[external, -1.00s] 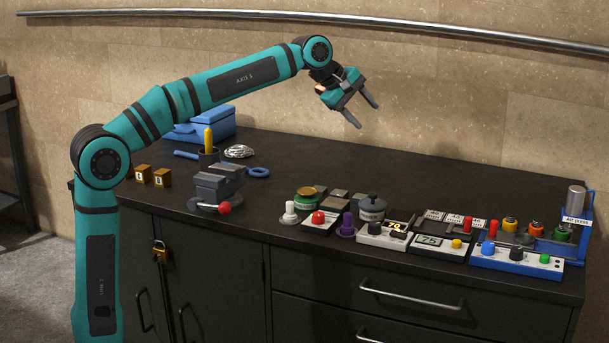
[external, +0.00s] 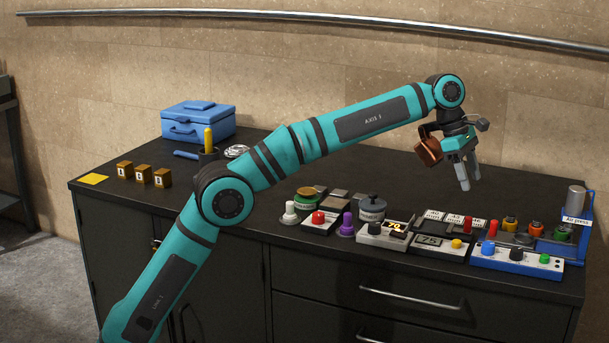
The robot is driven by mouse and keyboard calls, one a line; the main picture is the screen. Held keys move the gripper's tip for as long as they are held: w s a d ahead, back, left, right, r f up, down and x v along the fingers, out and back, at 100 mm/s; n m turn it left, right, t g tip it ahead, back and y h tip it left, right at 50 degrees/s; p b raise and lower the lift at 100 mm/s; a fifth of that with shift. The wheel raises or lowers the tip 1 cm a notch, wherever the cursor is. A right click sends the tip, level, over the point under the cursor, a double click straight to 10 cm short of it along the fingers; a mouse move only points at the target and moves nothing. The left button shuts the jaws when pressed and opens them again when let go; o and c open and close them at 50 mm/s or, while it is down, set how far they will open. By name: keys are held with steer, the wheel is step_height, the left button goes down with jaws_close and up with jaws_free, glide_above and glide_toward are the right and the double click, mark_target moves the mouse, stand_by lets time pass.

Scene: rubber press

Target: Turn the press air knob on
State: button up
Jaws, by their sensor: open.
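A blue press unit (external: 551,249) stands at the right end of the bench, with a grey cylinder (external: 576,198) and a white label that seems to read "Air press" (external: 577,219). In front is a blue-and-white panel (external: 519,262) with a blue knob (external: 488,247), a black knob (external: 516,253) and a green button (external: 545,258). I cannot tell which control is the press air knob or how it is turned. My gripper (external: 467,184) is open and empty, fingers pointing down. It hangs above the bench, up and left of the panel, touching nothing.
A counter box reading 75 (external: 435,243), a box with a lit display (external: 388,235), a purple knob (external: 346,223) and a red button (external: 318,218) crowd the front edge. A blue toolbox (external: 198,122) stands back left. The bench's back middle looks clear.

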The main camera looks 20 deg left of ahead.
mark_target(489, 244)
steer(key=x, duration=1.7)
steer(key=shift+s+d+f, duration=0.1)
steer(key=shift+f, duration=0.15)
steer(key=c, duration=1)
